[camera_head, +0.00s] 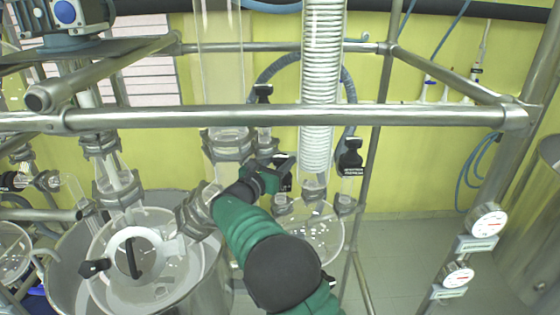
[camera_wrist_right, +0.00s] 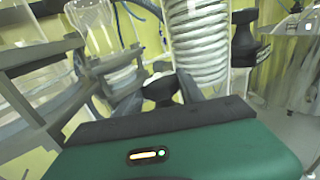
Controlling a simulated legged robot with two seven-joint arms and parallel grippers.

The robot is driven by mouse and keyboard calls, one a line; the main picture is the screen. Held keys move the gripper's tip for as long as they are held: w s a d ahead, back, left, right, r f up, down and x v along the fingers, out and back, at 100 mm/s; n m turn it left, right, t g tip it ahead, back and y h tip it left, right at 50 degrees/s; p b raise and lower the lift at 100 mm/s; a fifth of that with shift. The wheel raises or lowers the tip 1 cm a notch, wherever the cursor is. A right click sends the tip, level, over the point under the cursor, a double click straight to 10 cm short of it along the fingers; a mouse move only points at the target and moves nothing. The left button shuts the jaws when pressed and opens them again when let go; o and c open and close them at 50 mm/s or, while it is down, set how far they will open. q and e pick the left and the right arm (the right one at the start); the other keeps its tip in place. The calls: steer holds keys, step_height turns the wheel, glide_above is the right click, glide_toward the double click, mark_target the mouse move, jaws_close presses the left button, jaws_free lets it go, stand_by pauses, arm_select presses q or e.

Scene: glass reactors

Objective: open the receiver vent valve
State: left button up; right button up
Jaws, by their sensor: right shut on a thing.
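My right gripper (camera_head: 280,172) reaches in from below, beside the left neck of the round glass receiver (camera_head: 325,238). In the right wrist view my gripper's fingers (camera_wrist_right: 168,92) are closed around a black valve knob (camera_wrist_right: 160,86). The knob's stem and the exact angle of its handle are hidden by the fingers. Another black valve handle (camera_head: 350,158) stands on the receiver's right neck, apart from my gripper; it also shows in the right wrist view (camera_wrist_right: 243,38). I cannot tell from labels which valve is the vent. My left gripper is not in view.
A horizontal steel rail (camera_head: 400,115) crosses in front, above my gripper. A coiled glass condenser (camera_head: 322,60) rises above the receiver. A glass reactor vessel (camera_head: 150,285) stands on the left. Two gauges (camera_head: 487,221) are on the right. Another black-handled valve (camera_head: 263,94) sits higher up.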

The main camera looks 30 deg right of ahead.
steer(key=shift+a+f, duration=0.1)
steer(key=shift+f, duration=0.35)
steer(key=o, duration=1.1)
steer(key=shift+w, duration=0.15)
steer(key=shift+r, duration=0.1)
steer(key=b+v, duration=0.7)
steer(key=v, duration=1)
steer(key=shift+w, duration=0.2)
